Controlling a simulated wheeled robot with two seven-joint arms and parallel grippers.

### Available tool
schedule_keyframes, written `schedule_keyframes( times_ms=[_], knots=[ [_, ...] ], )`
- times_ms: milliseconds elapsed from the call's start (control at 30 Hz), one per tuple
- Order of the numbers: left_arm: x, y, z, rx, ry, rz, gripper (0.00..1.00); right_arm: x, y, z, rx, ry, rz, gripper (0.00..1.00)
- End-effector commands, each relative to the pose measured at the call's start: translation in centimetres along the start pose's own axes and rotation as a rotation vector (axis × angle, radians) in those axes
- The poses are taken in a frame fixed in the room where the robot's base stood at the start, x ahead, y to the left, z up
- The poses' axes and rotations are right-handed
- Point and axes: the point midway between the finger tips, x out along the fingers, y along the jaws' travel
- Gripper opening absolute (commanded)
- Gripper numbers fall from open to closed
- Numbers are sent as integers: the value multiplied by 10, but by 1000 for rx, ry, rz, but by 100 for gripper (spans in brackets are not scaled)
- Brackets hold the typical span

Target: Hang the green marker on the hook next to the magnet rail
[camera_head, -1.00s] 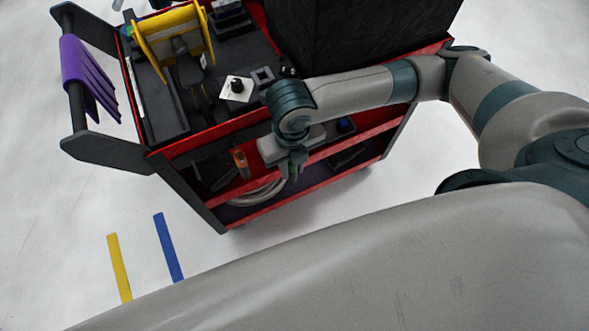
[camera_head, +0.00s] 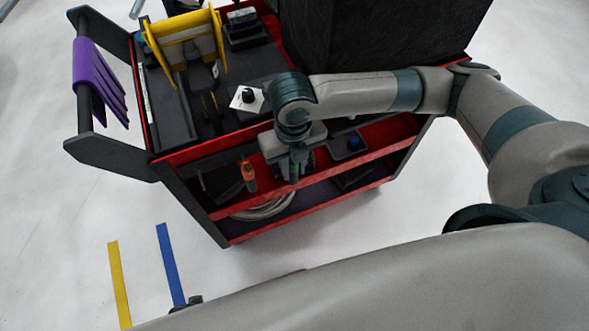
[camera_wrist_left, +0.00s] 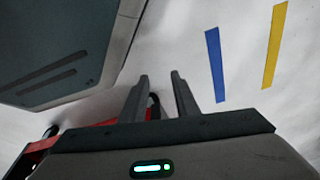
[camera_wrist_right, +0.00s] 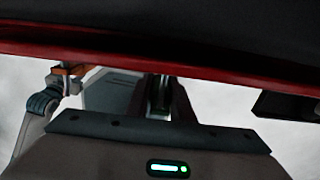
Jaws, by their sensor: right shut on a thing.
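My right gripper (camera_head: 294,166) is shut on the green marker (camera_head: 295,175), a small green piece between its fingers in the head view, in front of the cart's near side. In the right wrist view the fingers (camera_wrist_right: 164,82) are close together under a red edge; the marker is too dark to make out there. My left gripper (camera_wrist_left: 160,78) shows in the left wrist view with its two fingers apart and nothing clearly held, above the floor. I cannot make out the hook or the magnet rail for certain.
The red and black cart (camera_head: 198,149) has tools on top and a large black wrapped block (camera_head: 370,40). An orange-handled tool (camera_head: 248,175) is left of my right gripper. Purple cloth (camera_head: 97,80) hangs on the handle. Blue (camera_head: 171,265) and yellow (camera_head: 119,285) strips lie on open floor.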

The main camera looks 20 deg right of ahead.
Motion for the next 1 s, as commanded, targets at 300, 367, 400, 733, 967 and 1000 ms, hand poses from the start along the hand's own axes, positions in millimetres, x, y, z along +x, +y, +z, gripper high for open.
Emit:
schedule_keyframes(
  times_ms=[300, 367, 400, 733, 967, 1000],
  knots=[
    [-11, 1, -10, 1, 3, 0, 28, 1, 0, 10, 0, 0, 0, 0],
    [-12, 1, -11, 1, 3, 0, 28, 1, 0, 11, 0, 0, 1, 0],
    [-13, 1, -12, 2, 2, 0, 28, 1, 0, 12, 0, 0, 1, 0],
    [-10, 1, 1, 0, -7, 1, 28, 4, 0, 23, 0, 0, 0, 0],
    [-1, -1, 0, 0, 2, -1, 28, 6, 0, 25, 0, 0, 0, 0],
    [0, -2, -3, 0, 7, -2, 28, 6, 0, 25, 0, 0, 0, 0]
  ],
)
